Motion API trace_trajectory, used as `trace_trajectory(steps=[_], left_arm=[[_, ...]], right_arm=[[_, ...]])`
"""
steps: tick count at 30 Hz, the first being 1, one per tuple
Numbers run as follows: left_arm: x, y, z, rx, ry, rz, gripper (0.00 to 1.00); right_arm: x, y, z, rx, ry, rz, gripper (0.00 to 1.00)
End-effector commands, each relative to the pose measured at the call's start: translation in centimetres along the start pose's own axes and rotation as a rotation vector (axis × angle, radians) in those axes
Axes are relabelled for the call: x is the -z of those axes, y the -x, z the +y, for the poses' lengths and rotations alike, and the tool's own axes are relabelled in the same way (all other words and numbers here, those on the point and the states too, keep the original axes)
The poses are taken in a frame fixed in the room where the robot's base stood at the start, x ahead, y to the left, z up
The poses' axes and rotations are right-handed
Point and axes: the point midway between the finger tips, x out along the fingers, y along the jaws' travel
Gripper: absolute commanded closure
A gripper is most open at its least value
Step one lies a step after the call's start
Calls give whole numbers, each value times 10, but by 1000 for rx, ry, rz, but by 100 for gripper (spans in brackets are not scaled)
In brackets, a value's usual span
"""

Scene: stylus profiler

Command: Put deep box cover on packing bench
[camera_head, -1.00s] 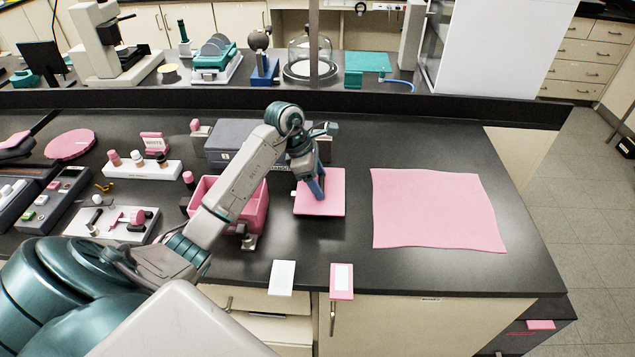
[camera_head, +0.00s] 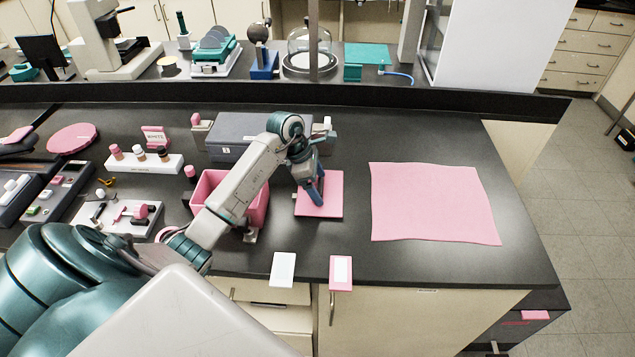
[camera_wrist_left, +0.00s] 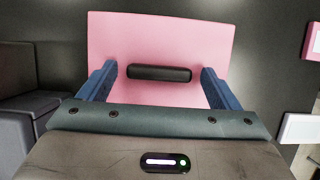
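A flat pink square cover (camera_head: 334,190) lies on the dark bench top (camera_head: 340,232), right of an open pink box (camera_head: 259,207). I take it to be the deep box cover. In the left wrist view the cover (camera_wrist_left: 160,35) has a black bar handle (camera_wrist_left: 158,73). My left gripper (camera_head: 317,194) is low over the cover, pointing down. In the wrist view its blue fingers (camera_wrist_left: 158,72) are open, one toward each end of the handle, with gaps. Whether the fingertips touch the cover cannot be told. My right gripper is not in view.
A wavy-edged pink sheet (camera_head: 432,203) lies flat on the right of the bench. A grey case (camera_head: 236,130) stands behind the pink box. White and pink cards (camera_head: 283,269) are at the front edge. Bench space between cover and sheet is clear.

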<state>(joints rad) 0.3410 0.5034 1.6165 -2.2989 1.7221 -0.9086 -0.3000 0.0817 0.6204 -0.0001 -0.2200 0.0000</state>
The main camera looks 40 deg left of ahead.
Motion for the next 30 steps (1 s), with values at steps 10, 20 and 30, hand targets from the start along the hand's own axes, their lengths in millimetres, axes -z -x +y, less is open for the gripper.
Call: trace_trajectory(steps=[10,20,30], left_arm=[[0,14,1,-4,-3,0,15],[1,84,1,-6,-3,2,15],[-1,121,0,-1,-1,0,15]], right_arm=[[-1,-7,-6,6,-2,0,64],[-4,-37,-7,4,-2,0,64],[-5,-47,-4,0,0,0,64]])
